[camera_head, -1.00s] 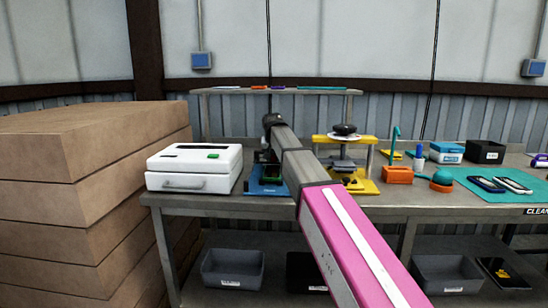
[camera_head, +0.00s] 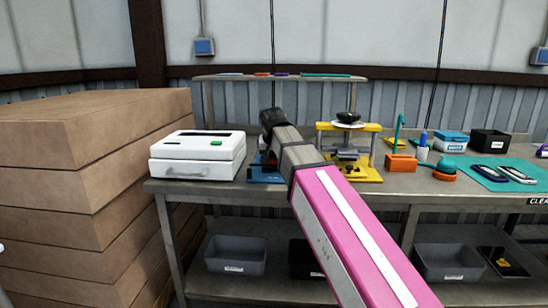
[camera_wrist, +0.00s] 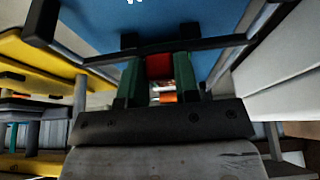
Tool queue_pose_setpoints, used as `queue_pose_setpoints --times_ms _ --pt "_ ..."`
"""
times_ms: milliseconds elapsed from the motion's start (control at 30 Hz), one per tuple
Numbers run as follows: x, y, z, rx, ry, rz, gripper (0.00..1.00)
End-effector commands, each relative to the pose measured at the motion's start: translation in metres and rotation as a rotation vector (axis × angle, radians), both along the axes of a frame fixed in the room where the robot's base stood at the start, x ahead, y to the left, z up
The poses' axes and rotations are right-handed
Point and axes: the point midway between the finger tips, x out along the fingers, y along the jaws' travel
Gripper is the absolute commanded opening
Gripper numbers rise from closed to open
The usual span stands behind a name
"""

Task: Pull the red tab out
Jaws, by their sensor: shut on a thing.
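The red tab (camera_wrist: 159,66) shows in the wrist view between the two green fingers of my gripper (camera_wrist: 158,76). The fingers are shut on it, one on each side. Behind it is a blue panel (camera_wrist: 205,30) with part of a white letter at the top edge. In the head view the blue fixture (camera_head: 264,175) stands on the bench, largely hidden by my arm. The tab and my fingertips cannot be made out there. How far the tab sits in the fixture cannot be told.
A white box with a drawer handle (camera_head: 198,157) stands close left of the fixture. A yellow press-like stand (camera_head: 364,172) is close on the right. An orange block (camera_head: 401,163) and a teal mat (camera_head: 490,174) lie farther right. Stacked cartons (camera_head: 90,150) fill the left.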

Motion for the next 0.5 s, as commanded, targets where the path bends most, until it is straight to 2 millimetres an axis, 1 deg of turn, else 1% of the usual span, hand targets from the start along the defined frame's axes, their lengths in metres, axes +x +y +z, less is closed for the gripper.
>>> queue_pose_setpoints --times_ms 167,200,233,267,500 --pt "0.0009 0.0000 0.0006 -0.001 -0.001 0.000 0.00" --pt "0.0010 0.0000 0.0006 -0.001 -0.001 0.000 0.39" --pt "0.0010 0.0000 0.0006 -0.001 -0.001 0.000 0.49" --pt "0.0011 0.0000 0.0006 -0.001 -0.001 0.000 0.55" --pt "0.0009 0.0001 0.0004 -0.001 -0.001 0.000 0.55"
